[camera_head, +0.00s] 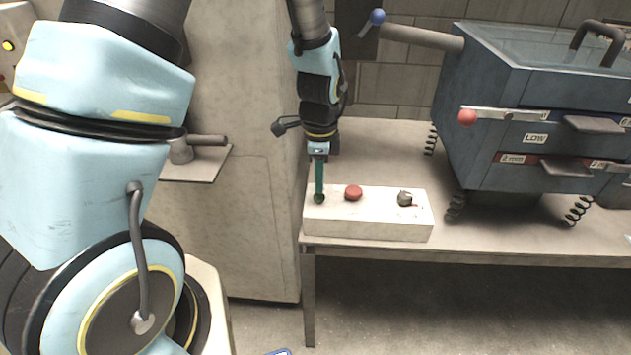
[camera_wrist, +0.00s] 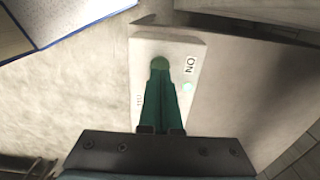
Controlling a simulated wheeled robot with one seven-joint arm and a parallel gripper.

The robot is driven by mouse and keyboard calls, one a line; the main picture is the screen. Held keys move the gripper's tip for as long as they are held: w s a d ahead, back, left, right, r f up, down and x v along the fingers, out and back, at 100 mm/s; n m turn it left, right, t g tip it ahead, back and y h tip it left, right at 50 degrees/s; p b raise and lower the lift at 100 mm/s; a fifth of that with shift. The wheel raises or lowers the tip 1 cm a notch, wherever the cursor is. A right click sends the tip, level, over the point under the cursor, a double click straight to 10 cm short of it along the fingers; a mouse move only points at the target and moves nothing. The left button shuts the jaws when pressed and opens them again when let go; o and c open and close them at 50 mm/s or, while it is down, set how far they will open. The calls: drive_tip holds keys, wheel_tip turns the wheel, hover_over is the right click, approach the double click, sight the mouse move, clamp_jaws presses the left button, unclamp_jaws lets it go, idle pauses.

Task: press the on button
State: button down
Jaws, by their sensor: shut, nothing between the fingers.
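A white control box (camera_head: 368,228) sits at the front left corner of the table. A dark green round button (camera_head: 319,199) is at its left end, and it also shows in the wrist view (camera_wrist: 160,63). An "ON" label (camera_wrist: 190,65) is beside it on the box. My gripper (camera_head: 319,190) points down with its green fingers shut and empty. The fingertips (camera_wrist: 160,74) are right over the green button and seem to meet it; whether they press it down I cannot tell. A small pale green spot (camera_wrist: 187,87) shows beside the fingers.
A red button (camera_head: 353,193) and a grey knob (camera_head: 405,199) are on the same box. A blue-grey machine (camera_head: 545,115) on springs stands on the table (camera_head: 385,150) to the right, with a red-ended lever (camera_head: 468,117). A large beige cabinet (camera_head: 240,150) stands left of the table.

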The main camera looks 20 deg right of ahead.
sight(319, 195)
wheel_tip(319, 195, up, 11)
drive_tip(key=b, duration=0.2)
drive_tip(key=shift+w, duration=0.1)
idle(0.7)
